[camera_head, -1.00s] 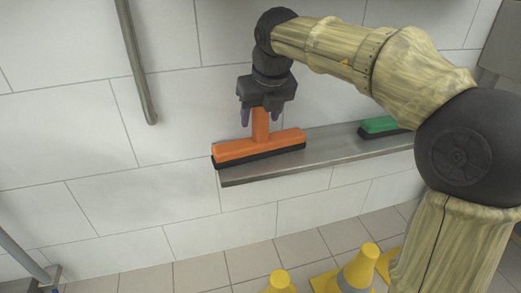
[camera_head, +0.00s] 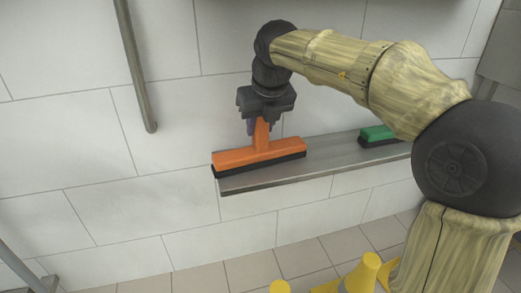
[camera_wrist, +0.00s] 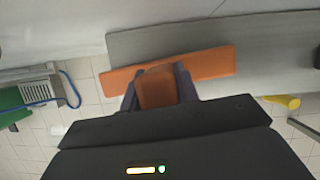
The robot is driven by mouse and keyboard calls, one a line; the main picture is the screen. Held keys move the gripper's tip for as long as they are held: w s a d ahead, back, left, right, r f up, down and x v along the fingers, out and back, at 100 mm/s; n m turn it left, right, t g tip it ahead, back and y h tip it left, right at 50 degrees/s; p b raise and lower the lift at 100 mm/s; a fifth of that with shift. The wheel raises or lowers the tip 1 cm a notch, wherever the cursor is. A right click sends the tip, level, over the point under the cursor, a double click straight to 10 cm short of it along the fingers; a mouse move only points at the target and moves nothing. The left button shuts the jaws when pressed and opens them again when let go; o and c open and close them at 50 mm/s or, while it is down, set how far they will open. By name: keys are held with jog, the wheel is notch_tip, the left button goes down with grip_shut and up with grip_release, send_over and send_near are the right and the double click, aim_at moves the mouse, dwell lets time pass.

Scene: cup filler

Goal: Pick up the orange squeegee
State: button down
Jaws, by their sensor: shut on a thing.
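The orange squeegee (camera_head: 258,154) has a wide orange head with a black strip along its lower edge and a short upright handle. Its head is at the left end of the grey metal shelf (camera_head: 320,160); I cannot tell whether it touches the shelf. My gripper (camera_head: 261,127) is above the head, its fingers closed on the handle. In the wrist view the squeegee's head (camera_wrist: 205,64) extends to both sides, and my gripper's dark fingers (camera_wrist: 158,92) press on both sides of the orange handle.
A green tool (camera_head: 377,135) lies farther right on the shelf. A metal bar (camera_head: 136,70) is on the tiled wall at the left. Yellow cones (camera_head: 365,272) stand on the floor below. A green object (camera_wrist: 12,105) and a blue hose (camera_wrist: 72,95) show in the wrist view.

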jog(key=shift+a+r, duration=0.1)
jog(key=shift+r, duration=0.1)
notch_tip(320, 180, up, 3)
jog(key=p, duration=0.4)
jog(key=shift+r, duration=0.2)
jog(key=s+d+p, duration=0.3)
jog(key=s+p, duration=0.1)
jog(key=s, duration=0.4)
jog(key=s+d+p, duration=0.3)
jog(key=s+p, duration=0.2)
jog(key=s, duration=0.3)
jog(key=shift+s+d+f, duration=0.15)
jog(key=shift+s+d, duration=0.2)
jog(key=shift+d, duration=0.05)
dwell(0.4)
